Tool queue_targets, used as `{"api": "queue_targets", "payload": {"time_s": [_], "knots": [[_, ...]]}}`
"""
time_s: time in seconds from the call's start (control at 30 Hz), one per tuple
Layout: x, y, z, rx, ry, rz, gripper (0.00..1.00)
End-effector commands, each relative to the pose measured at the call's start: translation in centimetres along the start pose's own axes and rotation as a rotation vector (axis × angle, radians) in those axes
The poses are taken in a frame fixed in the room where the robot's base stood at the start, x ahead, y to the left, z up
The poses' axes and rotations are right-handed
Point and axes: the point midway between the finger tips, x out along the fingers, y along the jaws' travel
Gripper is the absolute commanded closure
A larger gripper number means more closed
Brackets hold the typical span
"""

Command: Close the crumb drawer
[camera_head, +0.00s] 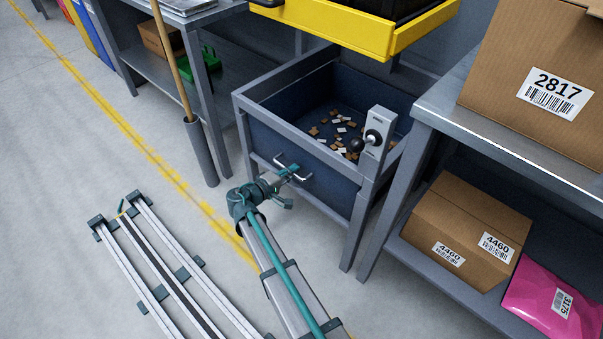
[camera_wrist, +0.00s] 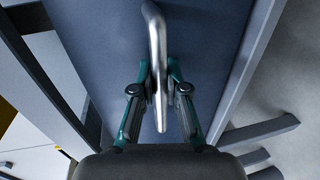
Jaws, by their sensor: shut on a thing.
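The crumb drawer (camera_head: 318,177) is a dark blue bin in a grey metal frame, open at the top and standing out in front of the yellow unit (camera_head: 352,28). Small brown and white pieces (camera_head: 337,130) lie on its floor. Its bent metal handle (camera_head: 305,175) is on the front face. My gripper (camera_head: 287,172) is at that handle, reaching from the front. In the wrist view, my gripper (camera_wrist: 159,75) has its two teal fingers on either side of the handle bar (camera_wrist: 157,30), shut on it.
A metal bench (camera_head: 435,112) with boxes is close on the right. A broom (camera_head: 200,150) stands left of the drawer. The floor in front is mostly clear beyond my rail.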

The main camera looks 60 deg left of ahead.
Motion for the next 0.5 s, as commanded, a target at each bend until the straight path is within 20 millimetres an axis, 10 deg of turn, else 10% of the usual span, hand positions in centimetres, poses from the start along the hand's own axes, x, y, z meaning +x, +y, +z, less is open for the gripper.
{"api": "queue_targets", "payload": {"time_s": [0.17, 0.33, 0.5], "knots": [[0.59, 0.24, 0.02, 0.0, -0.003, 0.005, 1.0], [0.55, 0.23, 0.02, 0.001, -0.003, 0.004, 0.62], [0.46, 0.18, 0.05, 0.001, -0.003, 0.003, 0.61]]}}
